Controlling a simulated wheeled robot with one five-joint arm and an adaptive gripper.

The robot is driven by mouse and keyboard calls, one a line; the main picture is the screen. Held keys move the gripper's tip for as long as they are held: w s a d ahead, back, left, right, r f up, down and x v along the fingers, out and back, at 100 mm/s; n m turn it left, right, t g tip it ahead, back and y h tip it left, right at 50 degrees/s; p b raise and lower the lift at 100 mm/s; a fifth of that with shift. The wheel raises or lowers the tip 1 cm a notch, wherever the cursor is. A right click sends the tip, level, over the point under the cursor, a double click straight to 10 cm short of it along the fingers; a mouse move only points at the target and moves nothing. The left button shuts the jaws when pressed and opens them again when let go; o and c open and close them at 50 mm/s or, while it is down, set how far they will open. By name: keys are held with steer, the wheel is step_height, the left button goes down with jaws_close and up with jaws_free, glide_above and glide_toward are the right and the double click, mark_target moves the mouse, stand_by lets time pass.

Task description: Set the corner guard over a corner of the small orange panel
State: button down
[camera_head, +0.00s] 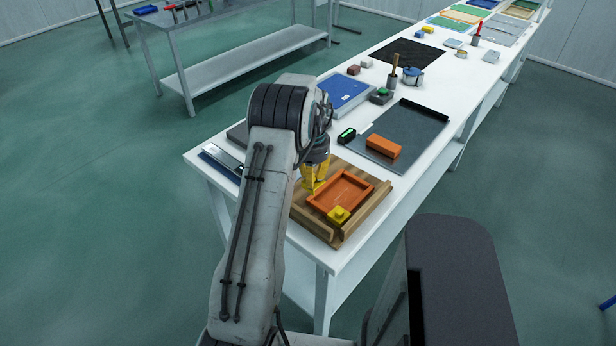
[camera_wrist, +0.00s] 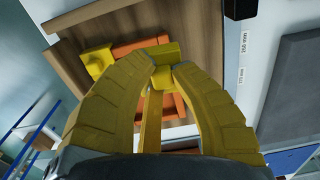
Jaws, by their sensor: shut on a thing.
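The small orange panel (camera_head: 359,201) lies on a wooden board near the bench's front end. It also shows in the wrist view (camera_wrist: 131,47), partly hidden by my fingers. A yellow corner guard (camera_head: 338,215) sits on its near corner; it is at the upper left of the wrist view (camera_wrist: 98,61). My gripper (camera_head: 312,184) is low by the panel's left corner, its yellow fingers (camera_wrist: 166,76) shut on a second yellow corner guard (camera_wrist: 165,53). This guard overlaps the panel's edge in the wrist view. I cannot tell whether it is seated or just above.
The wooden board (camera_head: 371,211) has raised strips along its edges. A dark tray (camera_head: 416,130) with an orange block (camera_head: 382,146) lies behind it. A small black-and-green device (camera_head: 347,136) and a blue panel (camera_head: 345,91) are further back.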

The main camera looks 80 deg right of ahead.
mark_target(312, 199)
steer(key=shift+f+n, duration=0.1)
steer(key=shift+n, duration=0.4)
steer(key=shift+f+b, duration=2.6)
steer(key=shift+f, duration=0.55)
steer(key=shift+s+f, duration=0.1)
steer(key=shift+f, duration=0.05)
steer(key=c, duration=1.1)
jaws_free()
step_height(312, 199, up, 12)
